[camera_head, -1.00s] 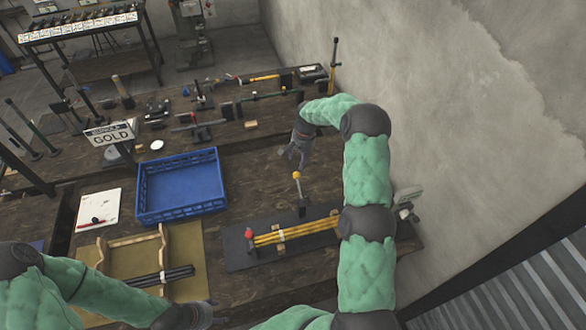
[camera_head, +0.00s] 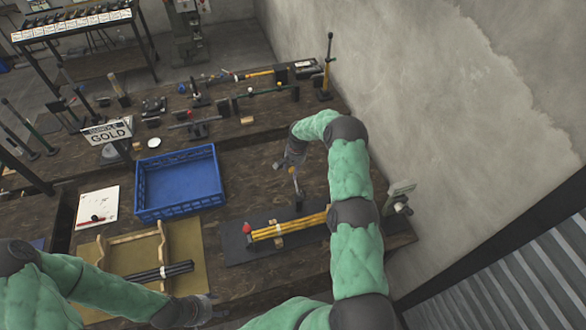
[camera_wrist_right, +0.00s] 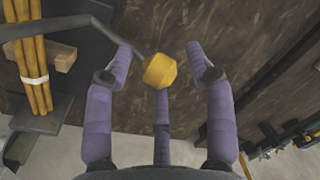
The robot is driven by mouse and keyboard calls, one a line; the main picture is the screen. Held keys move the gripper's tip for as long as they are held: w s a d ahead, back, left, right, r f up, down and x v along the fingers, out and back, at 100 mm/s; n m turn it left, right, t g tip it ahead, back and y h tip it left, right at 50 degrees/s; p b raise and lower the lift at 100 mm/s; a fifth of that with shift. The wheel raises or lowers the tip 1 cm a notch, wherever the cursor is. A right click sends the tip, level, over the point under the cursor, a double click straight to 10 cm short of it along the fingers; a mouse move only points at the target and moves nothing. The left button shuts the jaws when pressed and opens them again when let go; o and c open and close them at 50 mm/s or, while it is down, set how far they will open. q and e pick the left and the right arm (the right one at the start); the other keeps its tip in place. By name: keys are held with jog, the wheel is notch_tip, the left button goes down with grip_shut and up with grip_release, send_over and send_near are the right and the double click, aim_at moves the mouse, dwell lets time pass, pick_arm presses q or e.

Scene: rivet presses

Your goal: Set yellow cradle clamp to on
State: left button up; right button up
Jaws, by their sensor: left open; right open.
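The yellow cradle clamp shows as a dark lever with a yellow knob (camera_head: 293,171), standing at the back edge of a dark plate (camera_head: 232,247). The knob also shows in the right wrist view (camera_wrist_right: 160,71), with its dark bent lever (camera_wrist_right: 95,28) running off to the left. My right gripper (camera_head: 285,164) is open at the lever's top. In the wrist view its purple fingers (camera_wrist_right: 160,62) are spread on both sides of the knob; I cannot tell if they touch it. My left gripper (camera_head: 208,309) is open and empty, low over the front of the bench.
Banded yellow rods (camera_head: 290,228) lie on the plate, beside a red knob (camera_head: 247,228). A blue crate (camera_head: 180,211) stands to the left. A wooden cradle (camera_head: 130,240) with dark rods is on a tan mat (camera_head: 188,243). A GOLD sign (camera_head: 108,132) stands behind.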

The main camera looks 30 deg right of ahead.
jog(key=shift+s+r, duration=0.1)
jog(key=shift+r, duration=0.05)
grip_shut()
